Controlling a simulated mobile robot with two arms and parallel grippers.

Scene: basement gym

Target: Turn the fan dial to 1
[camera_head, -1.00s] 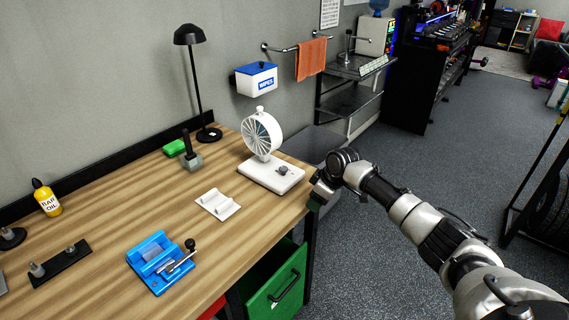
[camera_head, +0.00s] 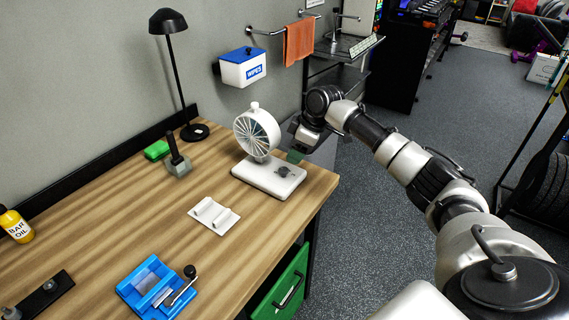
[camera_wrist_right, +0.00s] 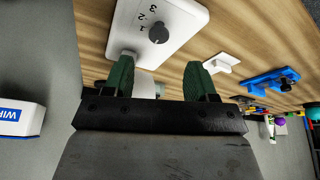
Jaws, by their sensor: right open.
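The white desk fan (camera_head: 257,132) stands on the workbench near its right edge, upright on a flat white base (camera_head: 252,179). The dark grey dial (camera_head: 283,171) is on top of the base. In the right wrist view the dial (camera_wrist_right: 158,33) is near the top, beside printed numbers 1, 2 and 3; which number it points to is unclear. My right gripper (camera_head: 296,155) is just beyond the base's far right end, apart from the dial. Its two green fingers are spread with nothing gripped in the right wrist view (camera_wrist_right: 160,78). My left gripper is not in view.
A white holder (camera_head: 214,215) and a blue device with a crank (camera_head: 157,287) lie on the workbench (camera_head: 110,223). A black lamp (camera_head: 176,70) and a grey joystick-like object (camera_head: 178,160) stand behind. A wipes box (camera_head: 240,70) hangs on the wall.

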